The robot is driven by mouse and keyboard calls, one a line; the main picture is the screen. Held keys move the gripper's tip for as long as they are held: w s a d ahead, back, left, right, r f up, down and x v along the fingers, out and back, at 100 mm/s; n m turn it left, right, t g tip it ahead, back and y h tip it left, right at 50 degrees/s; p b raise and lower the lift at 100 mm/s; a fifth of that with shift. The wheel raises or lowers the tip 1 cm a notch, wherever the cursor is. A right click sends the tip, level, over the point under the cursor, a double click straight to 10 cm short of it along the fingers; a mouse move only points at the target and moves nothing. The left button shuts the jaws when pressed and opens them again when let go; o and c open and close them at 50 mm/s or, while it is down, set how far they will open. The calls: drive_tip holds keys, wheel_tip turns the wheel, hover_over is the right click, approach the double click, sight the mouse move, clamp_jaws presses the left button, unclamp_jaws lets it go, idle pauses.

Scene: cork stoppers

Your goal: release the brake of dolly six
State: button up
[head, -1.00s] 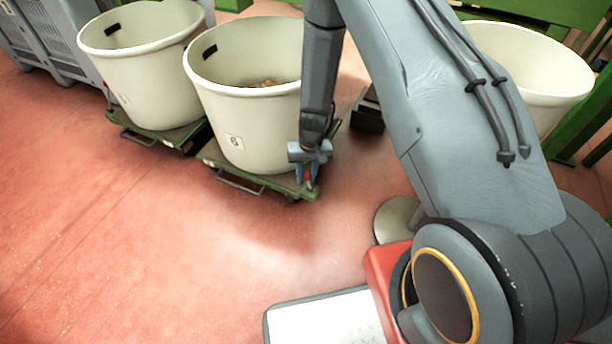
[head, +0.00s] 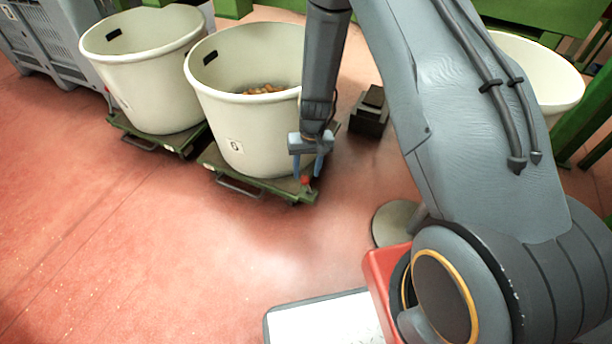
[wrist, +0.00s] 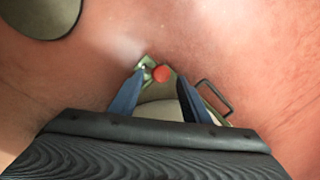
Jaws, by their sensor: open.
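Dolly six (head: 262,190) is a low green platform bearing a cream tub (head: 240,110) with a 6 label on its front. A small red brake knob (head: 306,181) stands at the dolly's front right corner. My gripper (head: 307,174) is open and empty, pointing down just above this corner. In the wrist view the red knob (wrist: 160,73) shows just beyond and between the two blue fingertips (wrist: 159,78), apart from both. The lower part of the brake is too small to make out.
Another cream tub (head: 150,75) on a green dolly stands close at left, with grey crates (head: 50,45) behind it. A dark block (head: 371,110) lies on the floor right of dolly six.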

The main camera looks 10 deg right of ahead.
drive_tip(key=shift+d+r, duration=0.1)
drive_tip(key=shift+r, duration=0.8)
